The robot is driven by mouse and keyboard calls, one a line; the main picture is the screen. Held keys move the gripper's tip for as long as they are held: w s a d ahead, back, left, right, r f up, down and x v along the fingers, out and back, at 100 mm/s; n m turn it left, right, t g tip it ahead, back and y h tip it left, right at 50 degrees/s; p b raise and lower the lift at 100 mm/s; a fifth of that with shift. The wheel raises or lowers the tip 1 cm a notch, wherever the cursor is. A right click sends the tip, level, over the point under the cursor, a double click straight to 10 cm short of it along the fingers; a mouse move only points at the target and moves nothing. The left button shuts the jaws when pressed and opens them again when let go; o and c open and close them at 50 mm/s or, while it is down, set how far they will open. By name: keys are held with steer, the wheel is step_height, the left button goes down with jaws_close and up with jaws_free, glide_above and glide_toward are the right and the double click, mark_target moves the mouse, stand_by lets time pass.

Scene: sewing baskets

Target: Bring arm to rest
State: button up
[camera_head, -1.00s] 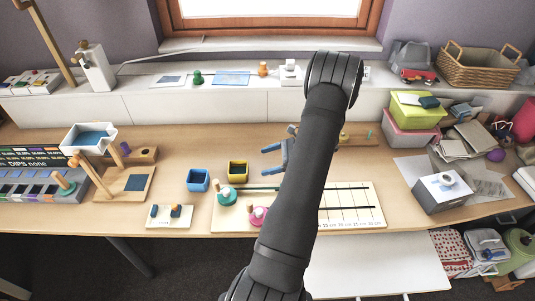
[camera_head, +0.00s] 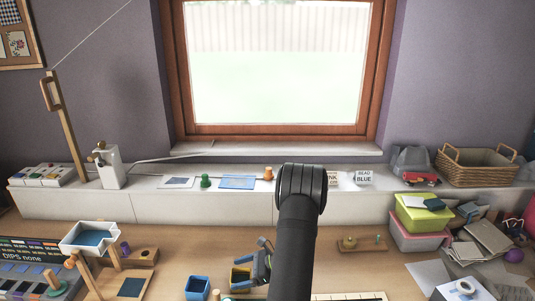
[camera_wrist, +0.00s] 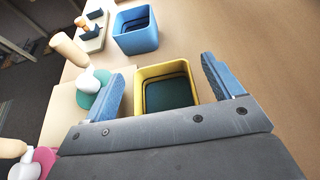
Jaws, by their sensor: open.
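My gripper (camera_head: 262,262) is open and hangs over the wooden table, left of my dark forearm, beside the yellow basket (camera_head: 236,275). In the wrist view my gripper (camera_wrist: 168,82) has its two blue fingers spread wide. The yellow basket (camera_wrist: 161,70) appears between and beyond them, with a dark green bottom. Nothing is held between the fingers. The blue basket (camera_head: 197,287) stands to the left of the yellow one; it also shows in the wrist view (camera_wrist: 137,42).
A small wooden board (camera_head: 363,244) lies right of my arm. The window ledge (camera_head: 240,205) runs behind. Stacked boxes (camera_head: 418,218) and papers crowd the right.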

steer(key=shift+r, duration=0.55)
